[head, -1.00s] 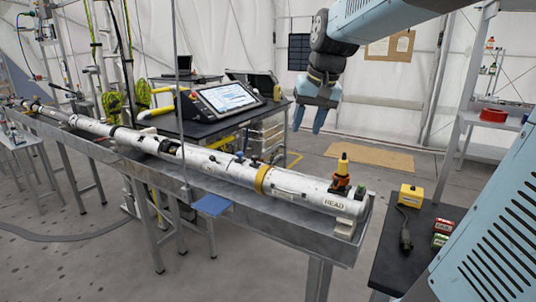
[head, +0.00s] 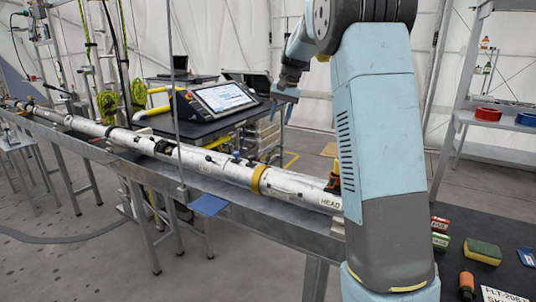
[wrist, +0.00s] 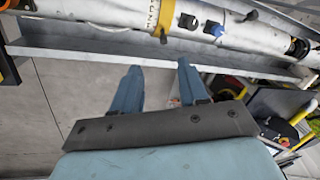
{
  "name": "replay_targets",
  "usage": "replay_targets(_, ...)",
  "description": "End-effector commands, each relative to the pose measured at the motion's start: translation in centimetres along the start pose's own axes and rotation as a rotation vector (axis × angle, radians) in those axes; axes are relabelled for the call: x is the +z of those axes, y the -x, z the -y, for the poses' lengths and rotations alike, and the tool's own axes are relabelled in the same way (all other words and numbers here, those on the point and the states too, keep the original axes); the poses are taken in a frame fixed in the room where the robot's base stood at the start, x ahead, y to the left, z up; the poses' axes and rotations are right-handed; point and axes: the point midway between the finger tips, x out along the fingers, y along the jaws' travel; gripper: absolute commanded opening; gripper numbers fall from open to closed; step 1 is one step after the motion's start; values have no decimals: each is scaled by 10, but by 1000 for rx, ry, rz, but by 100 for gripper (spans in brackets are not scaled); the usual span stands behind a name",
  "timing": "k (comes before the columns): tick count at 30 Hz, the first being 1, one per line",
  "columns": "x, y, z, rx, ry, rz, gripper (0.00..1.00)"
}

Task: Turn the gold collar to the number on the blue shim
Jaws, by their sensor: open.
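The gold collar (head: 258,180) is a band around the long white tube (head: 218,163), left of the end marked HEAD. It also shows at the top of the wrist view (wrist: 165,18), with dark markings on the tube beside it, too small to read. A flat blue plate (head: 208,205) sits at the trough's front edge; I cannot tell whether it is the blue shim, and no number is readable on it. My gripper (head: 283,113) is open and empty, apart from the collar. In the wrist view its two blue fingers (wrist: 157,66) point toward the tube.
The tube lies along a grey metal trough (head: 275,220). A thin upright pole (head: 176,110) stands by it. Behind is a cart with a tablet screen (head: 226,97). A dark table at right holds a sponge (head: 483,250) and an orange bottle (head: 467,284). My arm hides the tube's right end.

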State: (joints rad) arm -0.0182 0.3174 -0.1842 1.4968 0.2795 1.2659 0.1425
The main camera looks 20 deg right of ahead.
Motion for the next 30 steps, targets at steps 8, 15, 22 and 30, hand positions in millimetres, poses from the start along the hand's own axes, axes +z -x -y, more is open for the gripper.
replay_targets(8,-25,-19,5,2,-21,24,43)
replay_targets(15,-25,-40,4,3,-22,27,43)
replay_targets(22,-24,-80,4,4,-22,28,43)
replay_targets(30,-23,-126,4,4,-22,27,43)
